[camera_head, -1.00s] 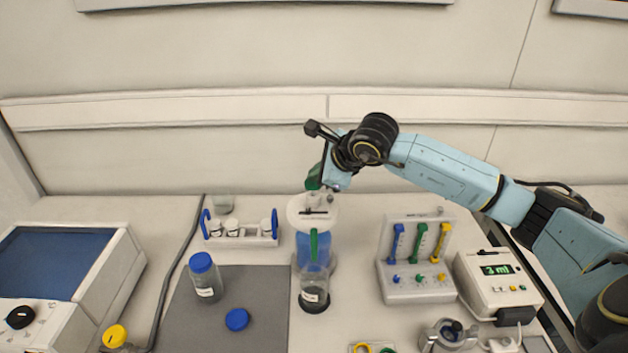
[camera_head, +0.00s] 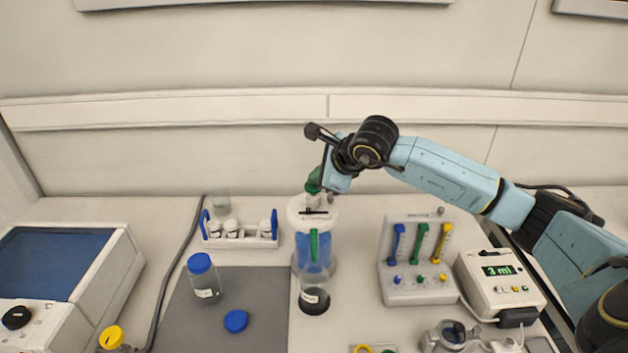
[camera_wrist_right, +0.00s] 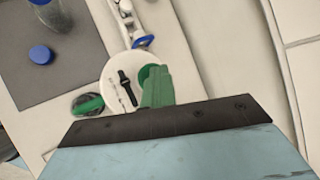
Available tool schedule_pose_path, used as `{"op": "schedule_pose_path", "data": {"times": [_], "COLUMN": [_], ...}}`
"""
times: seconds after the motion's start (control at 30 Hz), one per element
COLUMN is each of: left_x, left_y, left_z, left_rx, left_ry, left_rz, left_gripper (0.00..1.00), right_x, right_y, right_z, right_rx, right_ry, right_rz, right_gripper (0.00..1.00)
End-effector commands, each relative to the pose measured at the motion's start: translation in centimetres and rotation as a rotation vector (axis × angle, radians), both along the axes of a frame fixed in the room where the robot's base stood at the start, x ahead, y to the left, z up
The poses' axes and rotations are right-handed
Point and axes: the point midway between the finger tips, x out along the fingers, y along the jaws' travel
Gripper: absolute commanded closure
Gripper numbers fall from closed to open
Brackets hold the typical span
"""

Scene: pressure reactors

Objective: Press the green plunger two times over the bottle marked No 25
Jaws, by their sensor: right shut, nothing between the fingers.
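The dispenser is a tall vessel with blue liquid (camera_head: 313,252) and a white lid (camera_head: 297,213). A green spout (camera_head: 314,246) hangs on its front. A clear labelled bottle (camera_head: 313,299) stands below the spout; I cannot read its number. My right gripper (camera_head: 314,184) is shut, its green fingers pointing down at the top of the lid. In the right wrist view, the round green plunger top (camera_wrist_right: 147,72) shows partly behind the fingers (camera_wrist_right: 157,84). They look close to or touching it; I cannot tell which. My left gripper is out of view.
A blue-capped bottle (camera_head: 204,278) and a loose blue cap (camera_head: 236,321) are on the grey mat (camera_head: 265,290). A vial rack (camera_head: 240,240) stands behind. At right are a stand with coloured levers (camera_head: 420,290) and a box reading 3 ml (camera_head: 500,285).

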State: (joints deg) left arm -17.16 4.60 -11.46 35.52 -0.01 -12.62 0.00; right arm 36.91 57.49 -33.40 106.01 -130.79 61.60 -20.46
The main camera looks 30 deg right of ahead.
Motion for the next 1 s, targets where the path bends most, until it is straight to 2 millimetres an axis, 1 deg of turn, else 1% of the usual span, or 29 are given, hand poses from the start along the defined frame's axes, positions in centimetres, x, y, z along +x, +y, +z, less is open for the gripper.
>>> {"op": "schedule_pose_path", "data": {"times": [0.03,0.57,0.77,1.0], "left_x": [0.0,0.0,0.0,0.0], "left_y": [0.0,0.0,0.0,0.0], "left_z": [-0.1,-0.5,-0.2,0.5], "left_rx": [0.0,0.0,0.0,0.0], "left_ry": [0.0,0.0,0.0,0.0], "left_rz": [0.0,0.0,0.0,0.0], "left_gripper": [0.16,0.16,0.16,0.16], "right_x": [-0.1,-0.1,-0.1,0.0], "right_y": [0.0,0.0,0.0,0.0], "right_z": [-0.3,-0.7,0.0,1.5], "right_rx": [-0.001,-0.001,-0.001,-0.001], "right_ry": [0.006,0.007,0.007,0.003], "right_rz": [0.0,0.0,0.0,-0.001], "right_gripper": [1.0,1.0,1.0,1.0]}}
